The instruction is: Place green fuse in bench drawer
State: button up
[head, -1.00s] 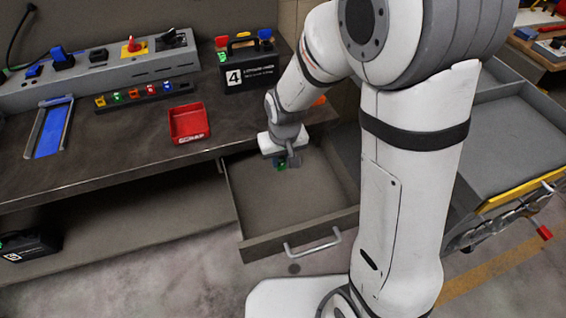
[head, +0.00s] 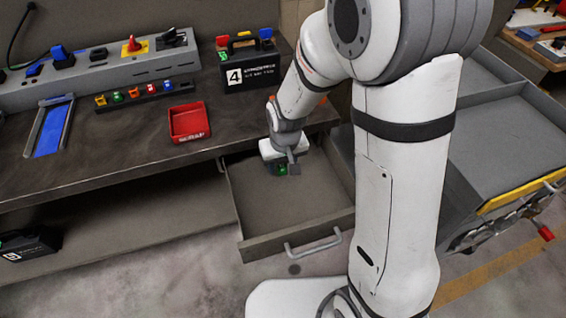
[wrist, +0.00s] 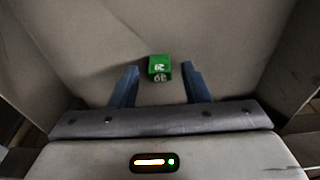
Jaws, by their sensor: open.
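The green fuse (wrist: 159,68) shows in the wrist view between and just beyond my two blue fingertips, with a visible gap on each side. In the head view the green fuse (head: 281,169) is a small green patch under my gripper, partly hidden by it. My gripper (head: 282,167) is open and low inside the bench drawer. It also shows in the wrist view (wrist: 159,72). The bench drawer (head: 300,232) is pulled out from under the bench, and its grey floor is otherwise bare. The fuse appears to be on the drawer floor.
On the bench (head: 100,170) stand a red scrap tray (head: 189,123), a black case marked 4 (head: 250,75) and a strip (head: 145,95) with several coloured fuses. A grey cart with trays (head: 510,135) stands at the right, beyond my arm.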

aim_at(284, 180)
notch_tip(284, 180, up, 12)
jog(key=s+p, duration=0.2)
jog(key=s+d+r+m, duration=0.3)
jog(key=s+d+r, duration=0.3)
jog(key=s+d, duration=0.6)
jog(key=shift+s+d+r, duration=0.15)
jog(key=shift+s+d, duration=0.1)
jog(key=shift+d, duration=0.2)
jog(key=shift+t, duration=0.4)
jog(key=p+v, duration=0.1)
jog(key=v, duration=0.1)
jog(key=p+v, duration=0.1)
jog(key=p, duration=0.1)
jog(key=w+p+v, duration=0.1)
jog(key=p+v, duration=0.1)
jog(key=shift+s+a+r, duration=0.1)
jog(key=shift+r, duration=0.35)
jog(key=shift+c, duration=0.2)
